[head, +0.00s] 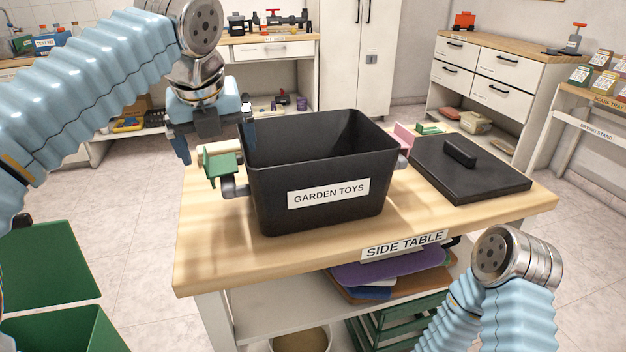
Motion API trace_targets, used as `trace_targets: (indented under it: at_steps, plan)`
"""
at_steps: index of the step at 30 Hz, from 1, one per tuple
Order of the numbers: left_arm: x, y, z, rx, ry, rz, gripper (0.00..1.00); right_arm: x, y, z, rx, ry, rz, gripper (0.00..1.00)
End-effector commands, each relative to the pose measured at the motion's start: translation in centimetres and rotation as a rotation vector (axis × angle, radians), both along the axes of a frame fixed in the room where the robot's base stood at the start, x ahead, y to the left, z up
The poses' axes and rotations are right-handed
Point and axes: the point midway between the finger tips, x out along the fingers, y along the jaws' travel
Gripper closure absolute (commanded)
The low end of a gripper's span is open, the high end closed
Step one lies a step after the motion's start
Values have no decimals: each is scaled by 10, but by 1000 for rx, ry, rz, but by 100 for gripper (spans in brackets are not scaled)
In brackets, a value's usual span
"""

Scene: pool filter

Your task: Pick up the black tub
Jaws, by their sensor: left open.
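The black tub (318,165), labelled GARDEN TOYS, stands upright and open-topped on the wooden side table (225,255). A grey handle (236,188) sticks out on its left side. Another handle (403,160) shows partly on its right side. My left gripper (215,147) is open and points down by the tub's left end, above the left handle. One finger is near the tub's left rim, the other out to the left; I cannot tell whether it touches. My right arm's wrist shows at the lower right; its gripper does not show.
A black lid (470,168) with a raised grip lies right of the tub. A green item (220,165) is beside the tub's left side, under my left gripper. A pink item (404,137) is behind the right handle. The table's front right is clear.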

Motion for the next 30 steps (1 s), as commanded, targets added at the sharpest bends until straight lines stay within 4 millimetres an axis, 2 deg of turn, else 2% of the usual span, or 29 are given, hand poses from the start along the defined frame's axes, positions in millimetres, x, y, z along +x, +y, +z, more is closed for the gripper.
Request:
trace_targets:
  at_steps: [5, 12, 21, 23, 30]
  plan:
    - [6, -1, -15, 1, 1, 0, 0, 0, 0, -5, -1, 0, -1, 100]
    - [22, -2, -48, -1, 1, 2, 0, 0, -1, -14, -2, -1, -3, 100]
    - [25, -3, -54, -1, 0, 1, 0, 0, -1, -14, -2, -1, -3, 100]
    - [25, -3, -53, -1, 0, 1, 8, 0, -1, -14, -2, -1, -3, 100]
    - [25, -3, -53, -1, 0, 1, 44, 0, -1, -14, -2, -1, -3, 100]
